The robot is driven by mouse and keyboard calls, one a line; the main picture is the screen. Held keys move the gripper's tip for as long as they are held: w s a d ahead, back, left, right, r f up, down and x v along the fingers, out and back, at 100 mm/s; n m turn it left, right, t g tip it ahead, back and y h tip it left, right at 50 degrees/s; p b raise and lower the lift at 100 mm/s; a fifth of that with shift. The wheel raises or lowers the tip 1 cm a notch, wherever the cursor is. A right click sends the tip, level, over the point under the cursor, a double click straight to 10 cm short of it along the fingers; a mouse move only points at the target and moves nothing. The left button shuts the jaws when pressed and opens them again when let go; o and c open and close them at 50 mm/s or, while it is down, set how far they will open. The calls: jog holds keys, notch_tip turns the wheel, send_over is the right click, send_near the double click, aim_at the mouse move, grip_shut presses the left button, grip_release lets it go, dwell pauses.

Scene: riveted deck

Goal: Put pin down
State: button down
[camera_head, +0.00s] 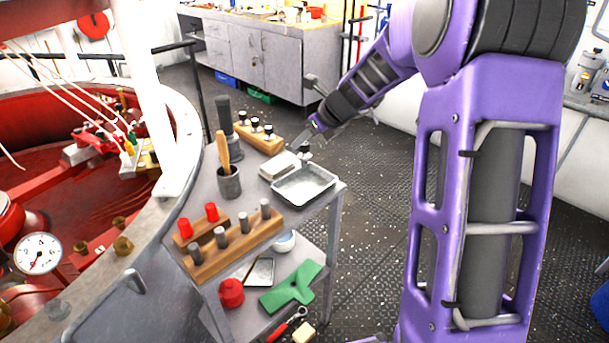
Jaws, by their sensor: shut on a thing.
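My gripper (299,145) hangs over the far right part of the grey cart, at the end of my purple arm. It is shut on a small pin (305,152) with a dark top, just above the back edge of the metal tray (304,187). The pin is small and partly hidden, and I cannot tell whether it touches the tray. Similar dark-topped pins (268,131) stand in a wooden block (260,142) at the back of the cart.
A wooden rack (210,265) with grey and red pegs stands at the cart's front. A dark cup (230,184) with a wooden-handled tool and a pale box (279,165) stand behind it.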

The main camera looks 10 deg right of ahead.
aim_at(305, 167)
notch_tip(305, 167, down, 7)
jog(key=shift+f+b, duration=0.1)
jog(key=shift+b, duration=0.9)
jog(key=shift+f, duration=0.15)
jog(key=c, duration=0.6)
grip_release()
jog(key=shift+r, duration=0.2)
jog(key=p+v, duration=0.2)
jog(key=v, duration=1)
jog(key=shift+f, duration=0.1)
